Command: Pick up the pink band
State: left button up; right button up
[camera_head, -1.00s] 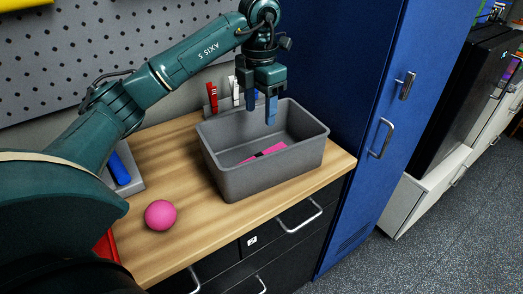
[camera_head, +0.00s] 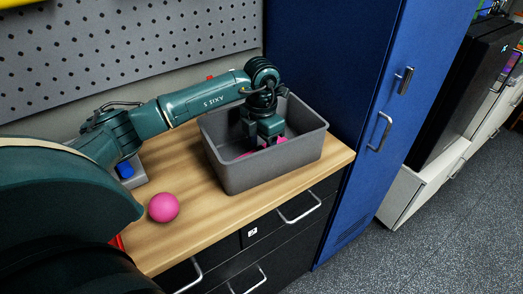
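The pink band (camera_head: 282,140) lies in the grey bin (camera_head: 266,175) on the wooden worktop. Only small pink parts of it show; the rest is hidden behind my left gripper. My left gripper (camera_head: 268,142) reaches down into the bin, right over the band. Its fingertips are hidden or too small to make out, so I cannot tell whether they are open or touch the band. My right gripper is not in view.
A pink ball (camera_head: 163,207) sits on the worktop (camera_head: 205,212) left of the bin. A blue item (camera_head: 125,170) lies in a grey tray behind it. A blue locker (camera_head: 345,120) stands close on the bin's right. A pegboard (camera_head: 150,45) is behind.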

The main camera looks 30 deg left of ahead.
pick_arm(q)
jog(key=shift+c, duration=0.5)
jog(key=c, duration=1)
